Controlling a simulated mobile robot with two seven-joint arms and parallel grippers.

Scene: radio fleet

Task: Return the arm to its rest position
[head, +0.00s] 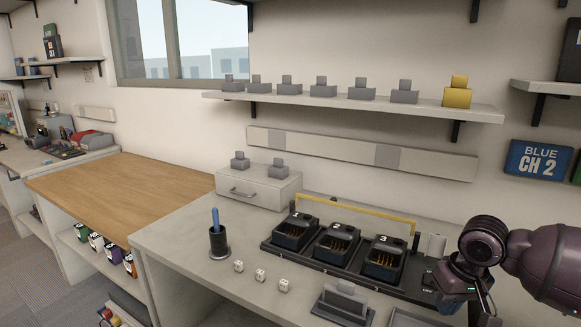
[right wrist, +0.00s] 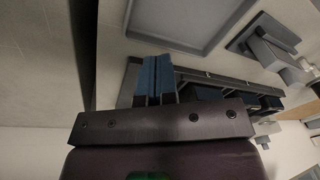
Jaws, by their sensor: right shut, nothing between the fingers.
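My right arm (head: 540,262) comes in from the right edge of the head view. Its wrist is over the right end of the grey counter, beside the charger bank (head: 335,250). My left gripper is not in view.
A grey stand (head: 343,302), several small white dice (head: 260,275) and a dark cup with a blue stick (head: 218,240) stand on the counter. A drawer box (head: 258,187) is at the back left. A wall shelf (head: 360,103) hangs above. The wooden bench (head: 110,190) is bare.

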